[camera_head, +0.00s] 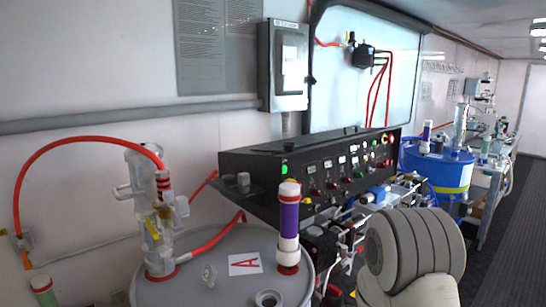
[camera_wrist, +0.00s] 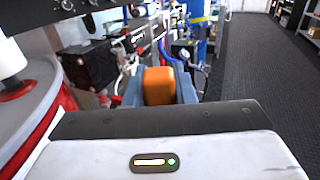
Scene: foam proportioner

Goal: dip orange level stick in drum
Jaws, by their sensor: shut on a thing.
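My gripper (camera_wrist: 158,100) shows in the wrist view, its grey-blue fingers shut around an orange block-like end of the orange level stick (camera_wrist: 158,80). The rest of the stick is hidden from me. In the head view, the grey-lidded drum (camera_head: 215,268) marked with a red A stands at the front. An open round fitting (camera_head: 268,298) sits near its front edge. The drum's edge also shows at the left of the wrist view (camera_wrist: 45,105), beside and apart from my gripper. In the head view the gripper itself is hidden; only my arm shows at the lower right.
A pump with a red hose (camera_head: 152,215) and a purple-and-white tube (camera_head: 289,225) rise from the drum lid. A black control panel (camera_head: 325,175) stands behind. A blue drum (camera_head: 440,175) is farther right. The dark floor aisle (camera_head: 510,220) at the right is clear.

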